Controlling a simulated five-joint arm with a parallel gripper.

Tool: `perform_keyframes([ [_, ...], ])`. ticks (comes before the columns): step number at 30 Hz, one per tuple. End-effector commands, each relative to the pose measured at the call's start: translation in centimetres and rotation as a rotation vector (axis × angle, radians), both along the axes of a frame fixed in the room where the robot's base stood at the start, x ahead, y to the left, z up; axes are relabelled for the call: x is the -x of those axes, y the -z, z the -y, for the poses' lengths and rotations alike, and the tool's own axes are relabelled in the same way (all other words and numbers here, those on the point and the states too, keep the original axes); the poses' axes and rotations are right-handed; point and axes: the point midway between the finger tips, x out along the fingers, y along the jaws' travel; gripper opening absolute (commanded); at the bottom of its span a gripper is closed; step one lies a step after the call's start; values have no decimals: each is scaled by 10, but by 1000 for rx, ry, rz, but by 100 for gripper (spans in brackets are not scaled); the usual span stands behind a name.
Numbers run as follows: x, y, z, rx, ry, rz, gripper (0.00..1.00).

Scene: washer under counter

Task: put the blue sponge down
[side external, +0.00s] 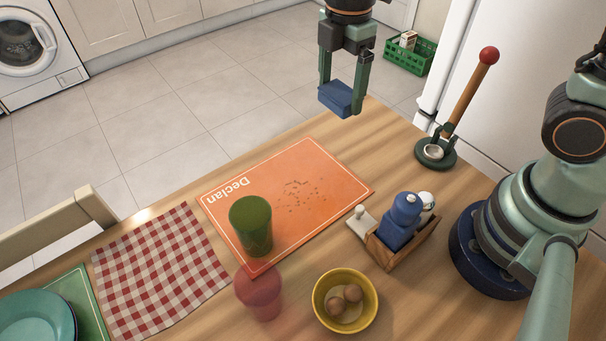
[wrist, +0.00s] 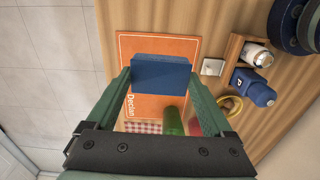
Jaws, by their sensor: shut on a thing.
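The blue sponge (side external: 337,97) is a small dark blue block between the fingers of my gripper (side external: 343,92). My gripper is shut on it and holds it in the air, near the far edge of the table in the side view. In the wrist view the sponge (wrist: 161,74) sits between both fingertips of my gripper (wrist: 161,80). Behind it in that view lies the orange placemat (wrist: 150,47), marked "Declan". In the side view the placemat (side external: 335,185) lies flat on the table, with dark crumbs on it.
A green cup (side external: 251,225) stands on the placemat's near left part. A reddish see-through cup (side external: 259,292), a yellow bowl (side external: 345,301), a wooden caddy (side external: 402,243) and a red-knobbed upright holder (side external: 436,153) stand around. The placemat's right part holds only crumbs.

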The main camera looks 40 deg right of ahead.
Motion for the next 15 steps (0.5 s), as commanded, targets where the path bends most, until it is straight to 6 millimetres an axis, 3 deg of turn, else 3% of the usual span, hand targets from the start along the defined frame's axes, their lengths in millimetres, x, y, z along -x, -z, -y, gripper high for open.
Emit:
perform_keyframes([
  [1,2,-10,22,-1,7,5,34],
  [6,15,-30,67,0,-10,4,34],
  [11,23,-37,86,0,-23,0,34],
  [15,26,-24,89,1,-27,-6,34],
])
